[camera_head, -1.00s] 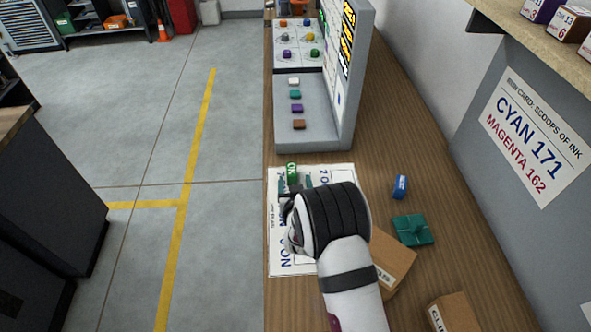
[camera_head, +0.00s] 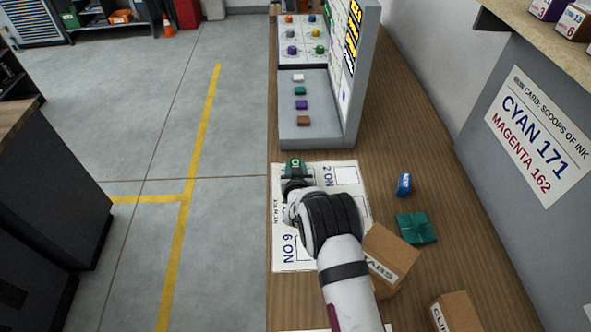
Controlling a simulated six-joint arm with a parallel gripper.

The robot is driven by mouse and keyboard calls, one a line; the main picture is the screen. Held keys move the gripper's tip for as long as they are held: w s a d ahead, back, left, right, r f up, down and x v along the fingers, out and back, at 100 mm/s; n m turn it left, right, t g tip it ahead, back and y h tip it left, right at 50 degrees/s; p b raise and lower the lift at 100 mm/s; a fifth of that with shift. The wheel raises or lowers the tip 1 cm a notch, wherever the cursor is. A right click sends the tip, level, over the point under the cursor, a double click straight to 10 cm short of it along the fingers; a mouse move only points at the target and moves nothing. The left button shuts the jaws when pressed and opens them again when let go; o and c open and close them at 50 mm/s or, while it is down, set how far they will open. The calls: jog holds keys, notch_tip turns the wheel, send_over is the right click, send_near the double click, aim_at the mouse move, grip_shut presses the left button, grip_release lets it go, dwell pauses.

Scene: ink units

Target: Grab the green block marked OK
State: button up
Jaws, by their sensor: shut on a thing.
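The green block (camera_head: 294,162) with pale lettering on its top is at the upper left of the printed white sheet (camera_head: 346,172) on the wooden bench. My gripper (camera_head: 294,172) reaches over the sheet from the front and is shut on the green block. My wrist hides part of the sheet and most of the fingers. I cannot tell whether the block touches the sheet.
A blue block (camera_head: 404,184) and a teal cross-ribbed piece (camera_head: 416,228) lie right of the sheet. Cardboard boxes (camera_head: 388,256) stand at the front right. A grey console (camera_head: 312,130) with coloured buttons stands behind. The bench's left edge is close.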

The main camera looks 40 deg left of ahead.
grip_shut()
jog(key=shift+r, duration=0.1)
